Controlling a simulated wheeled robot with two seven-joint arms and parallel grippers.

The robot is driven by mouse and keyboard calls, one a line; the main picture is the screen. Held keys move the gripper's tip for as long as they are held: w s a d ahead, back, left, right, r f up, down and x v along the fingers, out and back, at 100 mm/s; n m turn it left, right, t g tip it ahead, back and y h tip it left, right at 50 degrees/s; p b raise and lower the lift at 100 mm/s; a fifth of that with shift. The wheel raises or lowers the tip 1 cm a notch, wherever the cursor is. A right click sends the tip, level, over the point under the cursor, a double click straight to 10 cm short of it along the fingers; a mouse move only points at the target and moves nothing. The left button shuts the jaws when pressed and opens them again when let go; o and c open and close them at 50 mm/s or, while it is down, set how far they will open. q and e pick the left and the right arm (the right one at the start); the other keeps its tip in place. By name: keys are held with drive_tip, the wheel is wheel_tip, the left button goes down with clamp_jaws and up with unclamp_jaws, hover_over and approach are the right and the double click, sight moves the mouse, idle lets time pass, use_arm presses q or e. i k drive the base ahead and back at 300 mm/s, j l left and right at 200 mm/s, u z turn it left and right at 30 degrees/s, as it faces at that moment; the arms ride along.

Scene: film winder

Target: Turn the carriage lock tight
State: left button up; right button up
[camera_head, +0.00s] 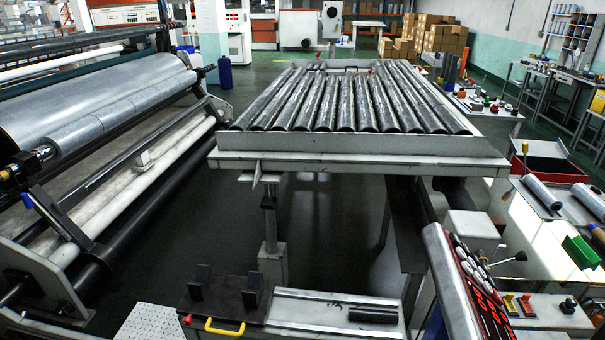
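A low carriage-like unit (300,311) stands at the bottom centre. Two upright black blocks (200,281) rise from its left part. A yellow handle (225,327) is on its front, with a small red knob (187,320) at its left corner. A short dark cylinder (373,315) lies on its pale top. A lever with a black ball end (520,256) stands at the right, beside the control panel. I cannot tell which part is the carriage lock, or whether it is tight. Neither of my grippers shows.
A roller table (360,145) with several dark rollers fills the middle. A film winding machine (95,110) with a large film roll stands at the left. A slanted control panel (468,290) is at lower right. A red tray (550,165) is at the right. Dark floor shows under the table.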

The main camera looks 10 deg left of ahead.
sight(187, 320)
drive_tip(key=u, duration=1.15)
drive_tip(key=i+j+z, duration=0.15)
drive_tip(key=j+z, duration=0.55)
drive_tip(key=i+j+z, duration=0.1)
drive_tip(key=j+z, duration=0.25)
